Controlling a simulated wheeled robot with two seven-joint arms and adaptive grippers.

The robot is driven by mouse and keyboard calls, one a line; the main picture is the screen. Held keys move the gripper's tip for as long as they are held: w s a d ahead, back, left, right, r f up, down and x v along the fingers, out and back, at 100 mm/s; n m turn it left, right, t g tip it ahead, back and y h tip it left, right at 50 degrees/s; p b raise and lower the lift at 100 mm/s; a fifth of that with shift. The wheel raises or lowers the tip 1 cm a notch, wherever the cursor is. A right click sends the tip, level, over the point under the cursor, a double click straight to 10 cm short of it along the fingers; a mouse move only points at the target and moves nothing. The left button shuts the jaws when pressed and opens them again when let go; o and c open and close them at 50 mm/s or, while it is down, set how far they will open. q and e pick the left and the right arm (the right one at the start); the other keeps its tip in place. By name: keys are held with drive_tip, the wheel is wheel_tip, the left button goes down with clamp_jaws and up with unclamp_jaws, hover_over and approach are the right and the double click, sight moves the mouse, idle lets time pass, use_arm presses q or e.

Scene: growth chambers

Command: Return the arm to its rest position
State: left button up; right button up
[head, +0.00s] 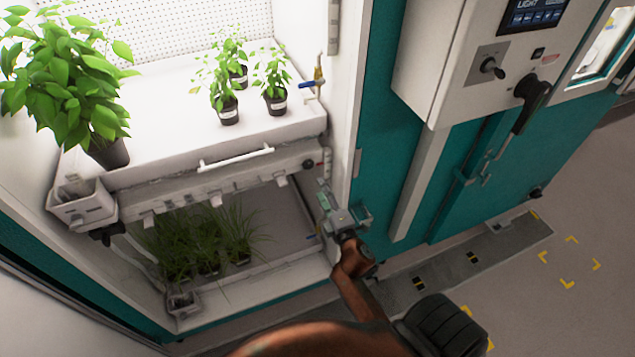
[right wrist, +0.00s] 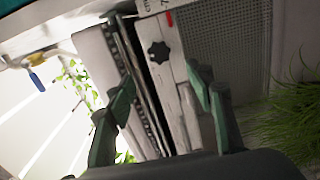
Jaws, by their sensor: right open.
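My right arm (head: 350,290) reaches up from the bottom of the head view. Its right gripper (head: 341,203) is at the right side of the open growth chamber, near the end of the shelf front. The right wrist view shows the gripper's two green fingers (right wrist: 160,105) spread apart, with nothing between them. Beyond them are a black star-shaped knob (right wrist: 159,52) and the pale shelf front (right wrist: 180,85); I cannot tell whether the fingers touch anything. My left gripper does not show.
Potted plants stand on the upper shelf (head: 180,140), a large one (head: 65,80) at left. Grassy plants (head: 200,240) fill the lower level. A blue-handled valve (head: 310,84) is on the right wall. A control cabinet (head: 450,60) and teal doors stand right; floor (head: 590,190) there is clear.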

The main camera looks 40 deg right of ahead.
drive_tip(key=shift+s+a, duration=0.15)
drive_tip(key=shift+s, duration=0.35)
